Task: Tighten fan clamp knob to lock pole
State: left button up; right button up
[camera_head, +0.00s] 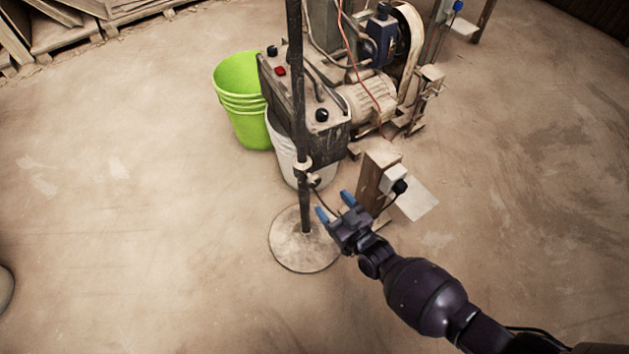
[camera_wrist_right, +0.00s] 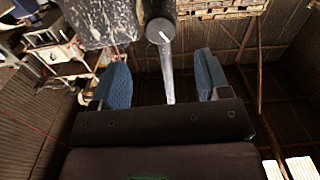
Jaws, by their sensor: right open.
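A dark upright pole (camera_head: 298,90) rises from a round pale base plate (camera_head: 290,252) on the floor. A small pale clamp (camera_head: 303,166) sits around the pole low down, with a small knob (camera_head: 315,181) on its right side. My right gripper (camera_head: 335,206) is open, its blue fingers just below and right of the knob; I see no contact. In the right wrist view, the open fingers (camera_wrist_right: 162,80) have nothing gripped between them. My left gripper is out of view.
A machine with a dark control box (camera_head: 322,135) and a motor (camera_head: 368,108) stands behind the pole. Green buckets (camera_head: 240,98) and a white bucket (camera_head: 287,160) are beside it. A wooden post (camera_head: 374,180) with a switch stands close to the gripper.

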aim_at(316, 184)
jog(key=x, duration=0.2)
jog(key=b+x, duration=0.1)
jog(key=x, duration=0.1)
jog(key=b+x, duration=0.1)
jog(key=x, duration=0.2)
jog(key=shift+a+f, duration=0.15)
jog(key=shift+f, duration=0.1)
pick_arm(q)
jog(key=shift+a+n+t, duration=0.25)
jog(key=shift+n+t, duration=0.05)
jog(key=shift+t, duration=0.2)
pick_arm(e)
jog(key=shift+w+a+r, duration=0.15)
jog(key=shift+w+a, duration=0.1)
jog(key=shift+w, duration=0.35)
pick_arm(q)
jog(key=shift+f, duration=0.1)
pick_arm(e)
jog(key=shift+c, duration=0.2)
jog(key=c, duration=0.9)
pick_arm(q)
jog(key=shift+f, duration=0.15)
